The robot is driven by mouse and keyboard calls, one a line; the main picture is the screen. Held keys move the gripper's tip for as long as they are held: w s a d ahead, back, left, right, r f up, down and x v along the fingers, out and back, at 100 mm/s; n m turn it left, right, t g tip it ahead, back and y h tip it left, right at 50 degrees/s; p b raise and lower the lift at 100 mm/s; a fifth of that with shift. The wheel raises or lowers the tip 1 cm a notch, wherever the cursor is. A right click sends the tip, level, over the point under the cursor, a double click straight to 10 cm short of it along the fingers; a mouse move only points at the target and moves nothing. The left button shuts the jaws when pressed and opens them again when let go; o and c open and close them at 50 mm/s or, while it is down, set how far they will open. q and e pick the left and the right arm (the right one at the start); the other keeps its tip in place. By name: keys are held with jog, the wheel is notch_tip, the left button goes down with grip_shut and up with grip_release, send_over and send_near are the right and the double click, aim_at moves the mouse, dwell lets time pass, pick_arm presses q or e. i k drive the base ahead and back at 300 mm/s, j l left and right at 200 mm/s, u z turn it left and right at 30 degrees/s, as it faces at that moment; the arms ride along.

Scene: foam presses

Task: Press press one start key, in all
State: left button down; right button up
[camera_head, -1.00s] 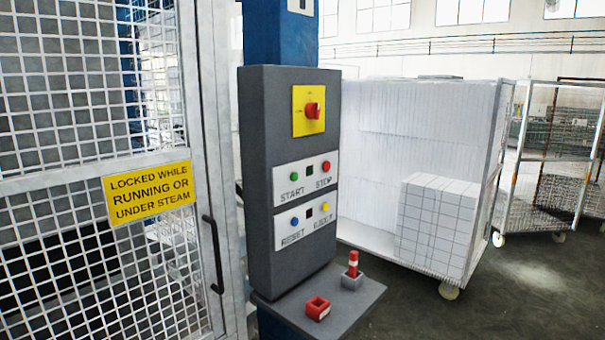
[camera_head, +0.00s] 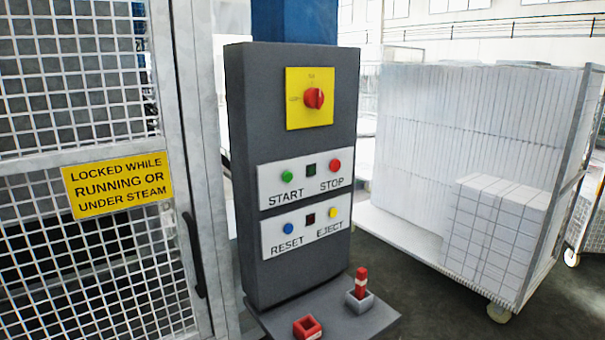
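The green START key (camera_head: 287,177) sits on the upper white label plate of the dark grey control box (camera_head: 245,150). The red STOP key (camera_head: 335,166) is to its right, with a small dark square lamp (camera_head: 311,170) between them. Below are the blue RESET key (camera_head: 288,229) and the yellow EJECT key (camera_head: 333,213), with another dark lamp (camera_head: 309,219) between them. A red rotary switch (camera_head: 314,98) on a yellow plate is above. Neither of my grippers is in view, and nothing covers the keys.
A mesh guard door (camera_head: 85,262) with a yellow sign (camera_head: 118,185) and black handle (camera_head: 194,255) stands left. A shelf (camera_head: 375,322) under the box bears a red square holder (camera_head: 307,328) and a red-and-white peg (camera_head: 361,283) in a grey holder. A cart of white blocks (camera_head: 440,130) stands right.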

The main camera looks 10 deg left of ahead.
aim_at(287, 176)
jog(key=i+l, duration=0.15)
jog(key=l, duration=0.2)
jog(key=i+l+u, duration=0.15)
jog(key=l, duration=0.15)
jog(key=i+l, duration=0.15)
jog(key=l, duration=0.2)
jog(key=i+l+u, duration=0.1)
jog(key=l, duration=0.25)
jog(key=i+l+u, duration=0.1)
jog(key=l, duration=0.25)
jog(key=i+l, duration=0.2)
jog(key=l, duration=0.15)
jog(key=u, duration=0.05)
